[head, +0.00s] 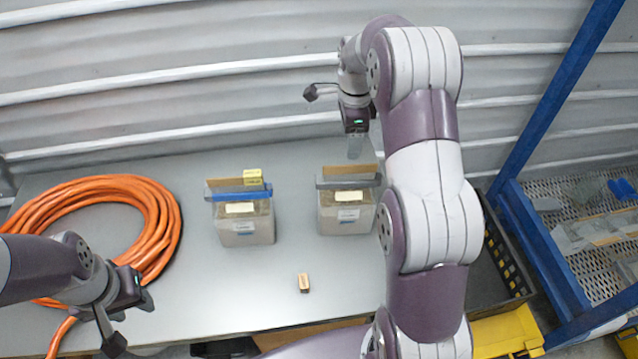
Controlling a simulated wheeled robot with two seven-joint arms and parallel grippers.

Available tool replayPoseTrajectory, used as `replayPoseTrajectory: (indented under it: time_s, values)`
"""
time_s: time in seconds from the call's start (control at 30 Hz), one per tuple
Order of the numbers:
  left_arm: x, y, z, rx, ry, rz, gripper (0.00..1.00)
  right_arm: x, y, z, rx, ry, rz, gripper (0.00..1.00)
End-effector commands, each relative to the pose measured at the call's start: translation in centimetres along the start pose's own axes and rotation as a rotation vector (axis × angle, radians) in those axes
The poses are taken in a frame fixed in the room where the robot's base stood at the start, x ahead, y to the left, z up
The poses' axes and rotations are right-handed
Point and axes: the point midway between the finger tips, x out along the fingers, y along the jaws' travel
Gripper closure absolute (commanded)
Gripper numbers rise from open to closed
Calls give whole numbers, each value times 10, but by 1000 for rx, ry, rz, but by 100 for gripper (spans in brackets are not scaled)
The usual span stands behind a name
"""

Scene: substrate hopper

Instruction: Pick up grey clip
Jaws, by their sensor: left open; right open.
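The grey clip (346,184) is a long bar across the top of the right-hand bag (346,220), which stands upright on the table. My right gripper (355,148) hangs just behind and above the grey clip, fingers pointing down. It is open and holds nothing visible; whether it touches the bag's top flap cannot be told. A blue clip (238,197) lies across the left-hand bag (245,228). My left gripper (131,322) is open and empty at the table's front left, far from the grey clip.
A coiled orange hose (165,225) covers the table's left side. A small wooden block (304,283) sits in front of the bags. A black crate (505,258) and a yellow bin (508,332) stand at right, beside a blue-framed rack (545,262). The table's front middle is mostly clear.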

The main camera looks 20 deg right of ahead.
Motion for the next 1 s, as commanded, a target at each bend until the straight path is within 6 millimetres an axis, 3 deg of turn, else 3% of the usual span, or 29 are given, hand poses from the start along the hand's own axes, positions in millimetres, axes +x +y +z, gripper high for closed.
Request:
replayPoseTrajectory:
  time_s: [0.2, 0.43, 0.53, 0.67, 0.8, 0.97, 1.0]
  values:
    - [49, 0, 6, 1, 0, 0, 57, 54, 1, 0, 40, 0, 1, 34]
    - [71, 0, 8, 0, 0, 0, 57, 80, 1, 1, 38, 0, -2, 34]
    - [89, 0, 10, 0, 0, 0, 57, 101, 4, 2, 37, 0, -1, 34]
    - [68, 0, 8, 0, 1, 0, 57, 112, 7, 3, 37, 0, 3, 34]
    - [66, 0, 8, 0, 1, 0, 57, 125, 6, 3, 37, 0, -2, 34]
    - [67, 0, 8, 0, 0, 0, 57, 126, 6, 3, 37, 0, -2, 34]
    - [67, 0, 8, 0, 0, 0, 57, 126, 6, 3, 37, 0, -2, 44]
